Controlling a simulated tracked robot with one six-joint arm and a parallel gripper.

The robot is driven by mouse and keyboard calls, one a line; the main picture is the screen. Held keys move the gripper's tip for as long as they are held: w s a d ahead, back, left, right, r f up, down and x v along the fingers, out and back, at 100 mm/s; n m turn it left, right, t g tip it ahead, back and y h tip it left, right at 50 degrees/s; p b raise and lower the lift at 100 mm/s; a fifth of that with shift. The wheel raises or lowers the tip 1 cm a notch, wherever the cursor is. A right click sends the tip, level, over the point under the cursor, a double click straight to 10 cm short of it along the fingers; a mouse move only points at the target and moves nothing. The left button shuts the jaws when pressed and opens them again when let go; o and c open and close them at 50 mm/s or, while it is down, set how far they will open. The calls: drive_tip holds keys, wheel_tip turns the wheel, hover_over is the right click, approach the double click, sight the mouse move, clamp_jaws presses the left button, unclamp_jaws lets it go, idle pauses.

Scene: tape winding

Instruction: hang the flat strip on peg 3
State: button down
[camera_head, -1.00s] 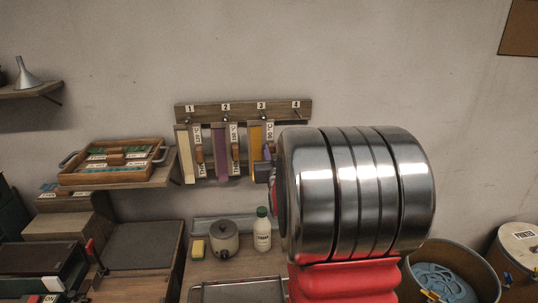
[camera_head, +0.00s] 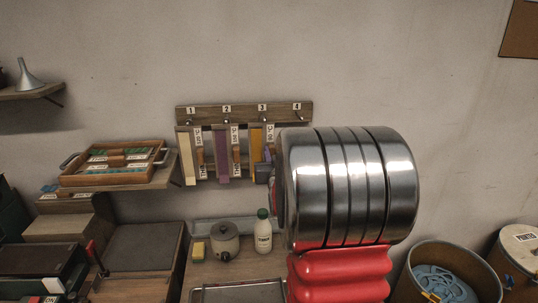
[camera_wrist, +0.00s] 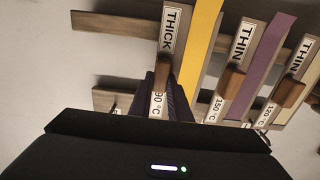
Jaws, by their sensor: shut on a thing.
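A peg board (camera_head: 208,110) with pegs marked 1 to 4 hangs on the wall. Beside the number 3, a yellow strip (camera_head: 256,140) hangs next to a white-labelled strip (camera_head: 270,135). In the wrist view the labelled strip (camera_wrist: 170,28) reads THICK and 90 °C and has a wooden block, with the yellow strip (camera_wrist: 200,45) to its right. The exact grip is partly hidden. Peg 4 looks bare.
A cream strip (camera_head: 186,160) and a purple strip (camera_head: 221,155) hang at pegs 1 and 2 beside labelled pieces. A pot (camera_head: 225,241) and white bottle (camera_head: 263,238) stand below. A wooden tray (camera_head: 112,176) is on the left shelf.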

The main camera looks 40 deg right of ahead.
drive_tip(key=c, duration=1.6)
unclamp_jaws()
drive_tip(key=shift+o, duration=0.2)
drive_tip(key=shift+s+a, duration=0.1)
drive_tip(key=v, duration=1.3)
drive_tip(key=shift+s+a, duration=0.2)
